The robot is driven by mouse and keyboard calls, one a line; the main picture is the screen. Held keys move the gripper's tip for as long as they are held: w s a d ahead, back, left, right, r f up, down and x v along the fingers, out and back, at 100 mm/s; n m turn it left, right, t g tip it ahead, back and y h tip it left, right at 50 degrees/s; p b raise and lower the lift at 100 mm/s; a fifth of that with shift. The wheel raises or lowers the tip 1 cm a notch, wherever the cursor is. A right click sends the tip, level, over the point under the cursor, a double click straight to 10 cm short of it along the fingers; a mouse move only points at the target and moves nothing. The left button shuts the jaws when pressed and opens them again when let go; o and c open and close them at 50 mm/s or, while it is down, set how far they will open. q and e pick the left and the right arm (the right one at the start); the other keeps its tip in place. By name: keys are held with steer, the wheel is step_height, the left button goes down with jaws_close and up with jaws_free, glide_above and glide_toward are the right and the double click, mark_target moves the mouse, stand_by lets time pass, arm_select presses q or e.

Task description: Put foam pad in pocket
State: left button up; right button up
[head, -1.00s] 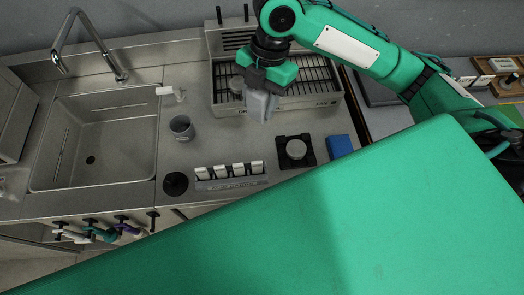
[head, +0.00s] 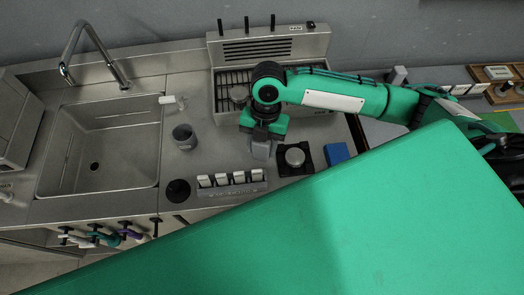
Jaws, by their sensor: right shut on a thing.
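My right gripper (head: 263,137) is above the steel counter, just left of the black square holder (head: 296,157) with a round silver disc in it. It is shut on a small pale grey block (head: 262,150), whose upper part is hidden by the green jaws. The block may be the foam pad, but it is too small to be sure. I cannot tell whether it touches the counter. I cannot make out which thing is the pocket. My left gripper is not in view.
A rack of white-topped pieces (head: 232,184), a black round (head: 178,191) and a grey cup (head: 184,137) stand to the left. A blue block (head: 336,153) lies to the right. The steel machine (head: 268,50) is behind, the sink (head: 100,150) far left. My green body covers the front.

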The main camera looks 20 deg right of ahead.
mark_target(262, 155)
steer(key=shift+f+p, duration=0.45)
steer(key=shift+f, duration=2.05)
steer(key=o, duration=1)
steer(key=shift+f, duration=0.1)
steer(key=shift+c, duration=0.2)
